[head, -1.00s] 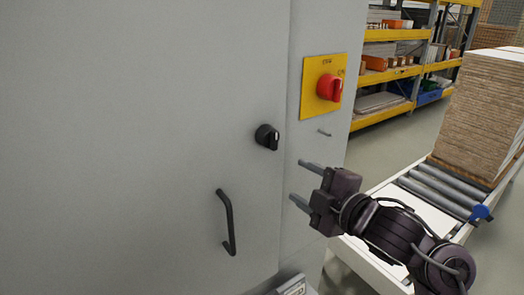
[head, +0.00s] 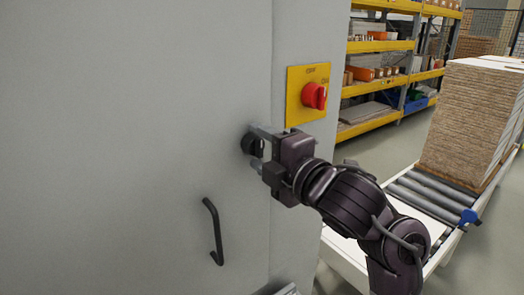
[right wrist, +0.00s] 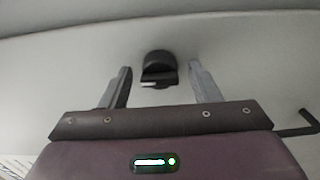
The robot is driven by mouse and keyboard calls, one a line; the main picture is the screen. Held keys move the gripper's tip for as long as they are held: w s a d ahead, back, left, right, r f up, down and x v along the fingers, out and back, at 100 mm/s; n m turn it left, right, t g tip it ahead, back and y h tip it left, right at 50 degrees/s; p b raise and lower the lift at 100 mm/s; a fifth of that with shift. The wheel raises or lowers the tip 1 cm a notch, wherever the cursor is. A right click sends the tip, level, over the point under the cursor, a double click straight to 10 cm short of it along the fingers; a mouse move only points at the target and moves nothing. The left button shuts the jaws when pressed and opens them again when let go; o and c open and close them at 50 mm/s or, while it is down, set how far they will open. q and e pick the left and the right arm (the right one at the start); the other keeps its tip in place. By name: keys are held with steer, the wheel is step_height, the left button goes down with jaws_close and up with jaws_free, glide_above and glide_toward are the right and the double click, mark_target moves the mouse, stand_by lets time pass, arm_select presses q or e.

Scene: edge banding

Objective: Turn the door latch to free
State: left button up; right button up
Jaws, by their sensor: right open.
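The door latch (head: 250,145) is a small black rotary knob on the grey cabinet door (head: 130,150), partly hidden by my right gripper in the head view. In the right wrist view the latch (right wrist: 158,68) sits between the two finger lines, with a pale mark on its grip. My right gripper (head: 254,147) is open, with its fingertips close to the door, one above and one below the latch. In the right wrist view my right gripper (right wrist: 160,75) shows gaps on both sides of the latch; contact cannot be seen. My left gripper is not in view.
A black door handle (head: 214,232) is below the latch. A red rotary switch (head: 315,95) on a yellow plate (head: 295,112) is up and right of it. A roller conveyor (head: 425,200) with stacked boards (head: 468,120) stands at right; yellow shelving (head: 375,46) is behind.

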steer(key=c, duration=1)
